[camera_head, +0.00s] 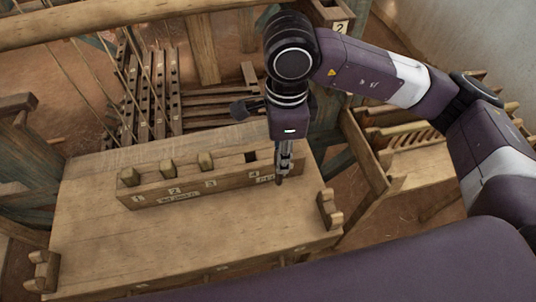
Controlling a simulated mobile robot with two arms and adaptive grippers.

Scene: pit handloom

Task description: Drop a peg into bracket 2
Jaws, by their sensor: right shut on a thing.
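My right gripper (283,168) points straight down at the right end of a wooden rack (225,186) on the bench. It is shut on a peg, mostly hidden by the fingers; only a small brown tip (279,179) seems to show below them. The fourth hole, left of my gripper, looks dark and empty. A wooden bracket (327,17) labelled 2 shows at the top edge, partly cut off. My left gripper is out of view.
The bench top (190,240) is clear in front of the rack. Upright wooden pieces (329,208) stand at its right end and others (42,270) at its left. Loom cords and treadles (155,90) lie behind. A wooden beam crosses the top.

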